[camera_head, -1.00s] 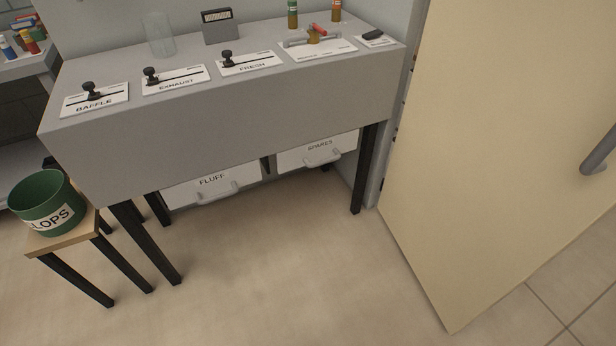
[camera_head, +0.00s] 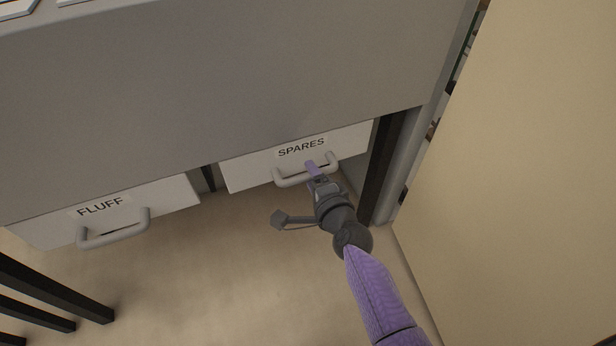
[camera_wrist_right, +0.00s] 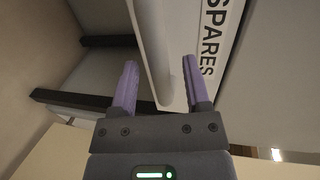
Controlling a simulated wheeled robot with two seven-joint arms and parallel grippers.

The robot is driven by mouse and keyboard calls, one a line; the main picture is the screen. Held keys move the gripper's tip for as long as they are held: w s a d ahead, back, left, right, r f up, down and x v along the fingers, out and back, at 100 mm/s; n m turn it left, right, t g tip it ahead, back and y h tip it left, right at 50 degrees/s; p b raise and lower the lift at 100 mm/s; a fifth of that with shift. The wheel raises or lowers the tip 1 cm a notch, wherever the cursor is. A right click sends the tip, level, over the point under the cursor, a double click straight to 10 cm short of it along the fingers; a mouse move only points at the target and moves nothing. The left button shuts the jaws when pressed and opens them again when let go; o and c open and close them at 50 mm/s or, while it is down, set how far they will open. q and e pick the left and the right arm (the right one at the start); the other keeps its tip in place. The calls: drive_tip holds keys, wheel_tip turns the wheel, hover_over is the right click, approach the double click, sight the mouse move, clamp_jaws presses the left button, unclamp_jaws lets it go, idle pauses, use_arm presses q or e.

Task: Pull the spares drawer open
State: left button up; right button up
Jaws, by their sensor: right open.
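The spares drawer (camera_head: 241,174) is a white front labelled SPARES under the grey bench, and it looks shut. Its light bar handle (camera_head: 291,181) runs across the lower front. The SPARES label (camera_wrist_right: 212,35) shows beyond the right finger. I cannot tell whether the fingers touch the handle. My left gripper is out of view.
The fluff drawer (camera_head: 170,197) with its own handle (camera_head: 115,231) is to the left. A dark bench leg (camera_head: 380,165) stands just right of the spares drawer. A cream door panel (camera_head: 520,190) fills the right side. The floor (camera_head: 230,270) below is clear.

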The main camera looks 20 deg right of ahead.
drive_tip(key=shift+w+f, duration=0.2)
drive_tip(key=shift+w, duration=0.5)
clamp_jaws()
idle(0.6)
idle(0.4)
